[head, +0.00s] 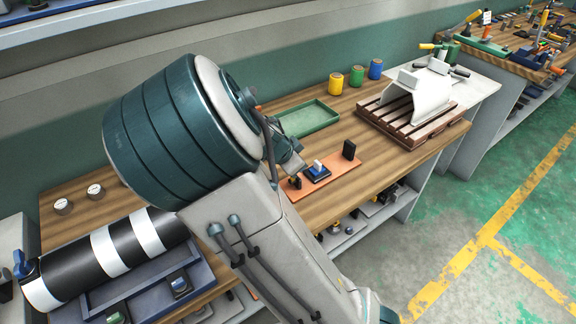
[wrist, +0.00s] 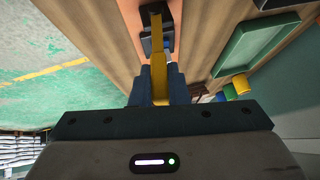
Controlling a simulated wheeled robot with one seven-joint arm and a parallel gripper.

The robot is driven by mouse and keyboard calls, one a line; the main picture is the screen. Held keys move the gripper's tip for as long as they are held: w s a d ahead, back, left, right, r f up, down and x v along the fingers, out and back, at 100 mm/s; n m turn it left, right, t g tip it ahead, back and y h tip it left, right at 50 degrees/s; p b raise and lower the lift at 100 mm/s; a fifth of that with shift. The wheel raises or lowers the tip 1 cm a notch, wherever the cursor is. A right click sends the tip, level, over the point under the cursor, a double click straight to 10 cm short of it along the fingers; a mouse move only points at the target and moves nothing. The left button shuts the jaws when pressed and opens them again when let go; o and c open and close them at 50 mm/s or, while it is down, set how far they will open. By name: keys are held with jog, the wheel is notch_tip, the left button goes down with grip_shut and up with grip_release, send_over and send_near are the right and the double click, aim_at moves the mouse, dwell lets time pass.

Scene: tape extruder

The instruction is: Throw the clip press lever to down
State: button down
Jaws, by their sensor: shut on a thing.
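The clip press lever (wrist: 158,72) is a yellow bar in the wrist view. It stands out from a small black base (wrist: 147,44) towards the wrist camera. My gripper (wrist: 157,88) has its two blue fingers on either side of the lever and is shut on it. In the head view, my arm hides most of the gripper and the lever. There, the orange board (head: 339,177) shows beyond my arm, with a small dark fixture at its near end. I cannot tell the lever's exact tilt.
A blue block with a white top (head: 318,171) and a black upright block (head: 349,150) stand on the board. A green tray (head: 308,119) lies behind. Several coloured cans (head: 336,84) stand at the back, and a slatted brown stand (head: 413,116) is to the right.

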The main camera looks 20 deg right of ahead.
jog(key=shift+s, duration=0.15)
jog(key=shift+s+d+f+m+t, duration=0.2)
jog(key=shift+s+d+m+t, duration=0.1)
jog(key=shift+s+t, duration=0.4)
dwell(0.5)
jog(key=c, duration=1.3)
grip_release()
jog(key=p+v, duration=0.8)
jog(key=p, duration=0.1)
jog(key=shift+s+d, duration=0.1)
